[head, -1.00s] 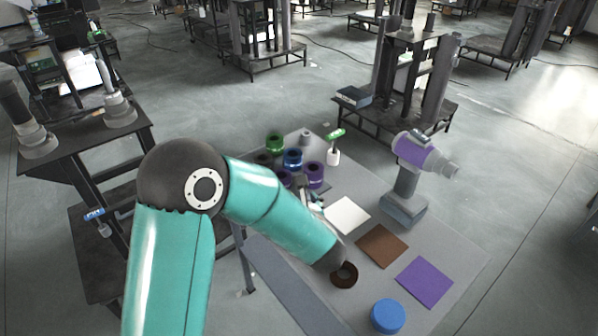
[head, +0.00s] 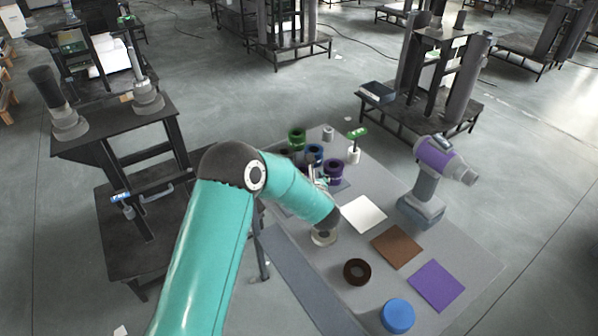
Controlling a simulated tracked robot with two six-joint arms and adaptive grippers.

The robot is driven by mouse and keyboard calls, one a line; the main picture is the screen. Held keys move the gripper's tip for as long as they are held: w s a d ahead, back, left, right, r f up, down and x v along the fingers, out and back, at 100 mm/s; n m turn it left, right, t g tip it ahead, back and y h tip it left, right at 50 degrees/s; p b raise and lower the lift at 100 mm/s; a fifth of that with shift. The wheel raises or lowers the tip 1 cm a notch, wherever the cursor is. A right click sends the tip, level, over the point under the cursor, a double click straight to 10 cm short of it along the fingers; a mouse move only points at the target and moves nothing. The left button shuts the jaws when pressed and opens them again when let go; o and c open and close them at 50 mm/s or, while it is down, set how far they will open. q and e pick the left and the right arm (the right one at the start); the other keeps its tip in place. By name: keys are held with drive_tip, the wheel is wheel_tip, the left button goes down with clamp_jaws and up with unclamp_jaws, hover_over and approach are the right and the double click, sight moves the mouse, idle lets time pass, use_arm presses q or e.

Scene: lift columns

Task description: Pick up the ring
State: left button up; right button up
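A dark brown ring (head: 357,272) lies flat on the grey table (head: 385,215), near its front, with nothing touching it. My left arm comes in from the lower left and bends over the table's left part. My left gripper (head: 319,178) shows only as a small metallic piece behind the forearm, near the coloured spools; its fingers are mostly hidden. A purple spool (head: 333,173), a blue one (head: 314,154) and a green one (head: 297,140) stand at the table's back left. My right gripper is not in view.
White (head: 363,214), brown (head: 397,246) and purple (head: 437,286) squares lie on the table. A blue round lid (head: 397,315) sits in front. A purple-grey power drill (head: 433,175) stands at the right, and a green-handled tool (head: 356,137) at the back.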

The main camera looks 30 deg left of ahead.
sight(302, 170)
use_arm(q)
drive_tip(key=shift+p+x, duration=0.5)
drive_tip(key=shift+x, duration=1.5)
drive_tip(key=shift+d+r, duration=0.1)
drive_tip(key=c, duration=1.4)
